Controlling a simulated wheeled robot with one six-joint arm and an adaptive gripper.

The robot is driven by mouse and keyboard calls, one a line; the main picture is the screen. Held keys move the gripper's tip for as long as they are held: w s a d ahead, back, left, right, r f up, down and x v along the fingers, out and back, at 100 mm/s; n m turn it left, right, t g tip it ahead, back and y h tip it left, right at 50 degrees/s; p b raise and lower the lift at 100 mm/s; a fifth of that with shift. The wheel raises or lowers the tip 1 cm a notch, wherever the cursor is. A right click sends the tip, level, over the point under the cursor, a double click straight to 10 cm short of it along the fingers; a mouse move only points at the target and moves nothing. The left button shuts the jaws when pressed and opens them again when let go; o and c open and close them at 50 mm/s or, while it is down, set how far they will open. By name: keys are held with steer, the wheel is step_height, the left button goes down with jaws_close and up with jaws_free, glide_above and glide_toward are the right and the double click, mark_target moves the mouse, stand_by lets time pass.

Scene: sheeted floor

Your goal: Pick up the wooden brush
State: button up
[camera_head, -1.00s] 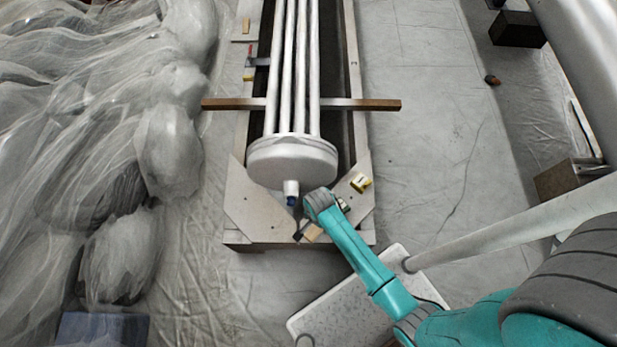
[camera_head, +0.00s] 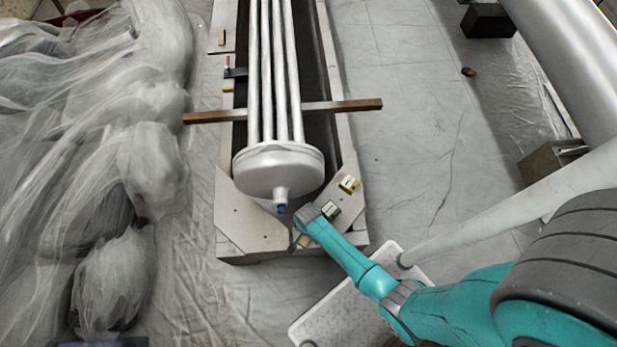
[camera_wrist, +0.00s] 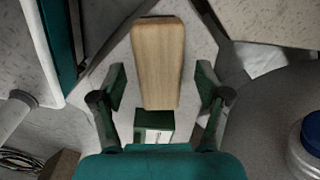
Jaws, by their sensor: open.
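The wooden brush shows in the wrist view as a pale tan wooden block (camera_wrist: 157,58), lying lengthwise on a light grey speckled surface. My gripper (camera_wrist: 160,76) is open, with one finger on each side of the block's nearer half and gaps on both sides. I cannot tell how far above it the fingers are. No bristles are visible.
A small green box (camera_wrist: 153,124) with a white label lies just nearer than the block; it also shows in the head view (camera_head: 330,210). A large white tube bundle (camera_head: 278,170) stands close behind.

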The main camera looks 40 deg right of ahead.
steer(key=shift+f, duration=0.3)
steer(key=c, duration=1.3)
steer(key=shift+r, duration=0.1)
step_height(320, 180, up, 10)
steer(key=shift+f, duration=0.1)
steer(key=o, duration=0.7)
steer(key=shift+c, duration=0.2)
steer(key=c, duration=0.5)
